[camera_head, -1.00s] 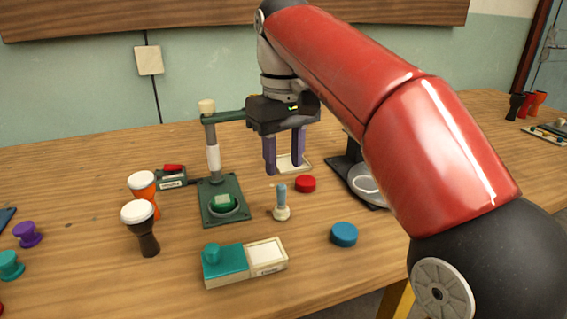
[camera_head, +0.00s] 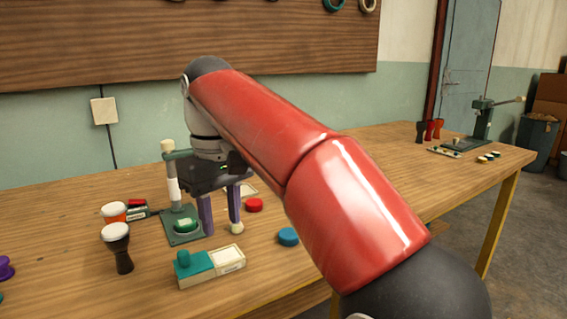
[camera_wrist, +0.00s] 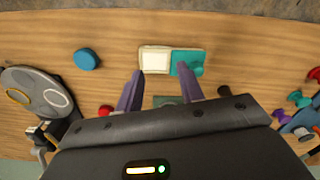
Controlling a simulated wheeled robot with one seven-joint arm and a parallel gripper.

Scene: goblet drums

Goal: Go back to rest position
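My gripper (camera_head: 220,215) hangs fingers-down above the wooden table (camera_head: 375,165), just right of the green press stand (camera_head: 178,228). Its two purple fingers are spread apart with nothing between them, and they show apart in the wrist view (camera_wrist: 160,90) too. My red arm reaches across the middle of the head view and hides part of the table behind it. A small pale knob-topped piece (camera_head: 237,228) stands right by the right fingertip; I cannot tell whether they touch.
A teal-and-cream box (camera_head: 212,266), a blue disc (camera_head: 288,236) and a red disc (camera_head: 254,205) lie around the gripper. The table's right part holds another stand (camera_head: 480,125) and drum bodies (camera_head: 430,131).

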